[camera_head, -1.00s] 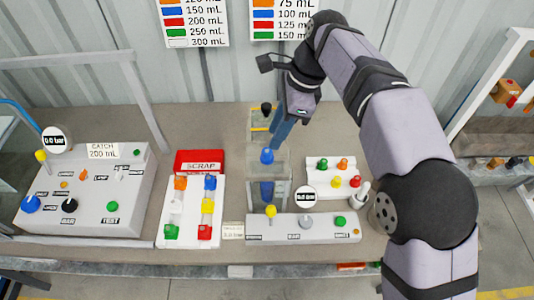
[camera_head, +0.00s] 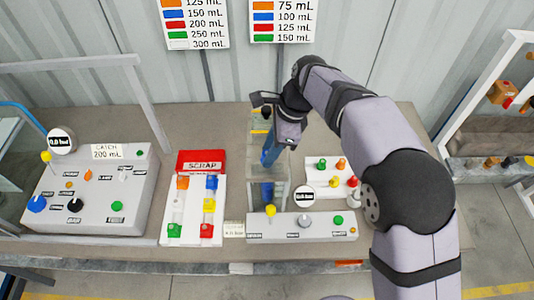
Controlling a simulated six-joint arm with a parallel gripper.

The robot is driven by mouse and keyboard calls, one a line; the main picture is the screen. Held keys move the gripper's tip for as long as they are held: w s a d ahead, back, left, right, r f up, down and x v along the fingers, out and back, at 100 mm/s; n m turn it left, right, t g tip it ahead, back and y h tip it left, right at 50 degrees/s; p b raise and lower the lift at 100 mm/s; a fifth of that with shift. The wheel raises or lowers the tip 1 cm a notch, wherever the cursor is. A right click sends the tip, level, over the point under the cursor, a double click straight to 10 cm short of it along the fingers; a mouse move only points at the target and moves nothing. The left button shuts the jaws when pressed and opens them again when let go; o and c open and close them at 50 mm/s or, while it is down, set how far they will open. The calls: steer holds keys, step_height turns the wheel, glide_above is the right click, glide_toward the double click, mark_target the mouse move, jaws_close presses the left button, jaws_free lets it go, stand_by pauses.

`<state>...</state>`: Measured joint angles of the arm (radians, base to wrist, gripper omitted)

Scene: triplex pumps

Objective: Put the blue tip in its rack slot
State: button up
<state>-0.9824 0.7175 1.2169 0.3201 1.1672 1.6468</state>
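My gripper (camera_head: 269,160), with blue fingers, points down at the top of the clear pump housing (camera_head: 284,190) in the middle of the bench. The fingers cover the place where a blue tip showed earlier, so I cannot tell the tip from the fingers or see whether they are shut on it. A dark blue part (camera_head: 267,191) shows inside the clear housing below. A small white rack (camera_head: 311,178) to the right of the housing holds green (camera_head: 321,163), orange (camera_head: 340,164), yellow (camera_head: 335,181) and red (camera_head: 352,181) tips.
A white tray (camera_head: 192,222) with coloured pieces and a red SCRAP bin (camera_head: 201,160) stand left of the housing. A grey control box (camera_head: 90,195) is further left. A panel with knobs (camera_head: 300,228) lies in front. A white frame (camera_head: 482,85) stands at right.

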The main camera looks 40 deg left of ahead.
steer(key=shift+f, duration=0.2)
jaws_close()
step_height(320, 180, up, 10)
steer(key=b, duration=0.2)
steer(key=w+d+f+b, duration=0.4)
steer(key=w+f, duration=0.3)
steer(key=f, duration=0.3)
steer(key=w+d+f+b, duration=0.4)
steer(key=w+f, duration=0.4)
steer(key=f, duration=0.2)
steer(key=shift+d, duration=0.25)
